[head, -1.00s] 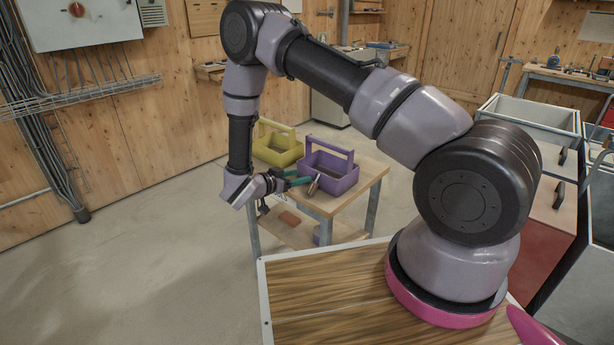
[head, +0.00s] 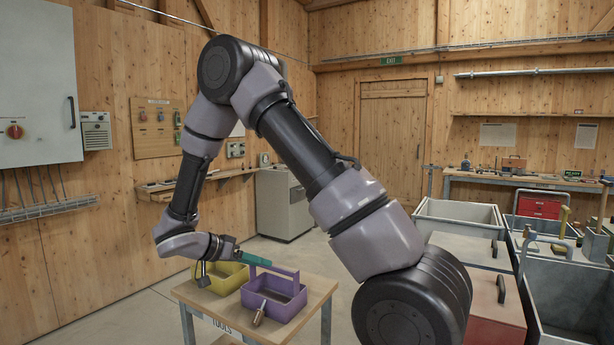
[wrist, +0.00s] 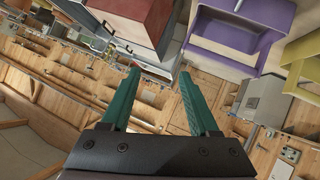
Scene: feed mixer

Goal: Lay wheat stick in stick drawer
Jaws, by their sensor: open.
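I cannot pick out a wheat stick or a stick drawer for certain in either view. My gripper (head: 268,262) is open above the small wooden table, beside the handle of the purple tool carrier (head: 290,304). Its teal fingers (wrist: 160,75) are spread apart in the wrist view, with nothing visible between them. The purple carrier (wrist: 237,48) also shows beyond the fingers there. A small cylindrical object (head: 259,314) stands or leans at the carrier's front side; I cannot tell what it is.
A yellow carrier (head: 222,280) stands left of the purple one on the wooden table (head: 197,296). Grey open bins (head: 455,216) and handled cabinets, one with a red front (head: 497,325), stand at the right. Open floor lies left of the table.

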